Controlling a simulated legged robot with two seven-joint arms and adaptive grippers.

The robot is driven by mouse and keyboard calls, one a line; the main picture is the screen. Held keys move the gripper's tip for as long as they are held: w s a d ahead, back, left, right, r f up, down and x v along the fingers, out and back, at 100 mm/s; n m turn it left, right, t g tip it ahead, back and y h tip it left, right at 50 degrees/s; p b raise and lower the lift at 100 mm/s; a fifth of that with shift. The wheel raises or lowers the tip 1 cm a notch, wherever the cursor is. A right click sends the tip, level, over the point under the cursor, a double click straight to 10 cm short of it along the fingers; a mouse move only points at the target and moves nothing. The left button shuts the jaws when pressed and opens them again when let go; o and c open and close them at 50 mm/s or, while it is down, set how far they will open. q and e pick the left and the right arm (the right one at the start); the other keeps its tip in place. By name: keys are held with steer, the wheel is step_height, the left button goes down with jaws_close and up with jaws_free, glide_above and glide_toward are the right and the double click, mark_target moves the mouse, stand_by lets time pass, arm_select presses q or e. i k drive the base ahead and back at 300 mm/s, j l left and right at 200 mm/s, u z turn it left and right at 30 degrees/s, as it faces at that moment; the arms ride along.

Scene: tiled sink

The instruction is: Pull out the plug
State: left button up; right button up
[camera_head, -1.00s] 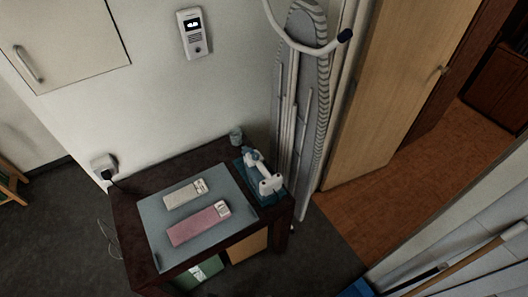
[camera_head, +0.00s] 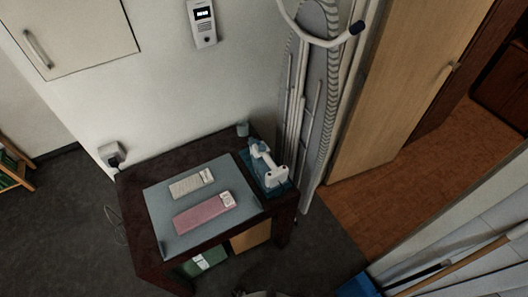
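A dark plug (camera_head: 115,161) sits in a white wall socket (camera_head: 108,149), low on the wall at the left, just beyond the table's back left corner. A thin cable (camera_head: 113,222) hangs in loops by the table's left side; its path up to the plug is partly hidden. Neither of my grippers can be made out in the head view.
A dark table (camera_head: 143,232) with a grey mat (camera_head: 161,220) stands below the socket. On it are a white device (camera_head: 192,182), a pink one (camera_head: 204,212) and a blue-white appliance (camera_head: 266,167). An ironing board (camera_head: 318,110) leans behind. Floor left is open.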

mark_target(113, 163)
steer(key=u, duration=1.65)
steer(key=j, duration=0.55)
